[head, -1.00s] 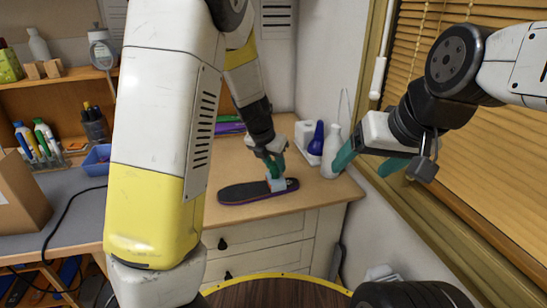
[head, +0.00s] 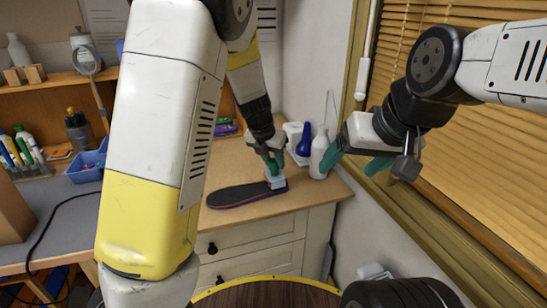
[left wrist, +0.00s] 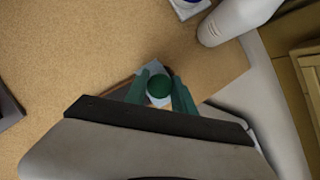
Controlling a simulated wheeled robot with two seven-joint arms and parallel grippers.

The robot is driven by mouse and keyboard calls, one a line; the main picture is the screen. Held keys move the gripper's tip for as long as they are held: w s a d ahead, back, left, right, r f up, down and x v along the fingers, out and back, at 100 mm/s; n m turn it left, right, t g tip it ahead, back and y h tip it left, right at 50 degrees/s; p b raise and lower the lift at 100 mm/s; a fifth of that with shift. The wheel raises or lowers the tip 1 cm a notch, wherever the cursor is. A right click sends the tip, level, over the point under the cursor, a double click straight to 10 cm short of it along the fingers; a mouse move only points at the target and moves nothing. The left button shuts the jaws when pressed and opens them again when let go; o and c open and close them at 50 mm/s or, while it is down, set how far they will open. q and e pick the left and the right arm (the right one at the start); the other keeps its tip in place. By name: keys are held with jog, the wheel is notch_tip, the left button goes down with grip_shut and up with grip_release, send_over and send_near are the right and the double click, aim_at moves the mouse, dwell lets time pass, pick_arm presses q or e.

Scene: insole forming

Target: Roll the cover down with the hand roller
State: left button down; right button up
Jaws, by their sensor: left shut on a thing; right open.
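The dark insole (head: 235,196) with a purple edge lies on the wooden counter in the head view. The hand roller (head: 276,181), with a pale head and a green handle, stands at the insole's right end. My left gripper (head: 272,158) is shut on its handle from above. In the left wrist view the round green handle top (left wrist: 159,86) sits between the green fingers, and the insole is mostly hidden behind the gripper. A separate cover cannot be told from the insole. My right gripper (head: 352,161) is open and empty in the air at the right.
A white bottle (head: 319,155) and a blue bottle (head: 304,140) in a white tray stand just behind the roller. A blue bin (head: 87,165) and a pen cup (head: 78,132) stand at the left. The counter before the insole is clear.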

pick_arm(q)
jog(key=shift+r, duration=2.95)
